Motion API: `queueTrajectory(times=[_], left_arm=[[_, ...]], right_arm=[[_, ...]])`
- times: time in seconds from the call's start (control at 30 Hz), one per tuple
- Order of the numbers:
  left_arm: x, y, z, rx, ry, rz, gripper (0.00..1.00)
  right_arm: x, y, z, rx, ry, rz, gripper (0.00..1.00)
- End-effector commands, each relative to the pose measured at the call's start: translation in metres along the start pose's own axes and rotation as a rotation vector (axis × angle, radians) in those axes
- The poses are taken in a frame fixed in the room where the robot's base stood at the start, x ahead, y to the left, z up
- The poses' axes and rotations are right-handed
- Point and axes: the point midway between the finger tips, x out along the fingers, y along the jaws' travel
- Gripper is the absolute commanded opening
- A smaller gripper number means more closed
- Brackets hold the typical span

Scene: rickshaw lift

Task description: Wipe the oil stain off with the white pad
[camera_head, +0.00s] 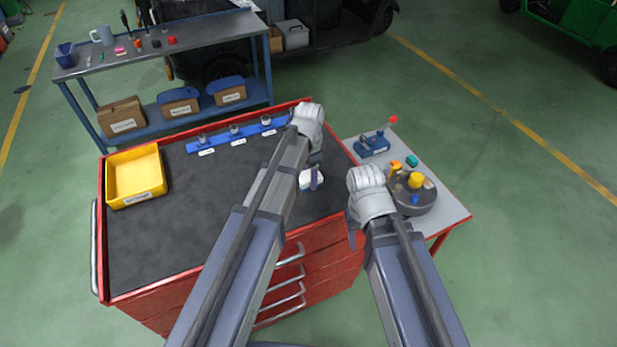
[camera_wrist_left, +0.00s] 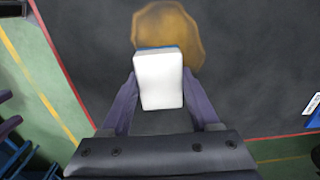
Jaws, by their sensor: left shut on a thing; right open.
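The white pad (camera_wrist_left: 159,82) with a blue edge sits between the two fingers of my left gripper (camera_wrist_left: 160,95), which is shut on it. The pad also shows in the head view (camera_head: 308,182) over the right part of the dark cart top. The brown oil stain (camera_wrist_left: 168,22) lies on the dark mat just beyond the pad in the left wrist view. The pad overlaps its near edge in the picture; I cannot tell whether it touches the mat. My left arm hides the stain in the head view. My right gripper (camera_head: 353,238) is open at the cart's right edge.
A yellow bin (camera_head: 134,176) stands at the cart's left. A blue rack (camera_head: 218,138) with small metal parts lies along the back edge. The mat's left middle is clear.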

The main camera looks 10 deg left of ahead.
Motion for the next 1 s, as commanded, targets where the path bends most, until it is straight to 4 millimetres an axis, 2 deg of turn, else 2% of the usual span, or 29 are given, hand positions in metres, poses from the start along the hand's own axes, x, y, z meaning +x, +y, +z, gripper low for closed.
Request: queueTrajectory(times=[0.1, 0.37, 0.8, 1.0], left_arm=[[-0.001, -0.008, -0.001, -0.001, 0.000, 0.000, 0.17], [-0.001, -0.008, 0.003, 0.000, -0.001, 0.000, 0.17], [0.002, -0.008, 0.037, -0.001, -0.001, 0.000, 0.18], [0.002, -0.008, 0.040, -0.001, -0.003, 0.000, 0.18]], right_arm=[[-0.001, 0.000, 0.000, 0.000, 0.000, 0.000, 0.50], [-0.001, 0.000, 0.000, 0.000, 0.000, 0.000, 0.50], [0.002, 0.000, 0.000, 0.000, 0.000, 0.000, 0.50], [0.002, 0.000, 0.000, 0.000, 0.000, 0.000, 0.50]])
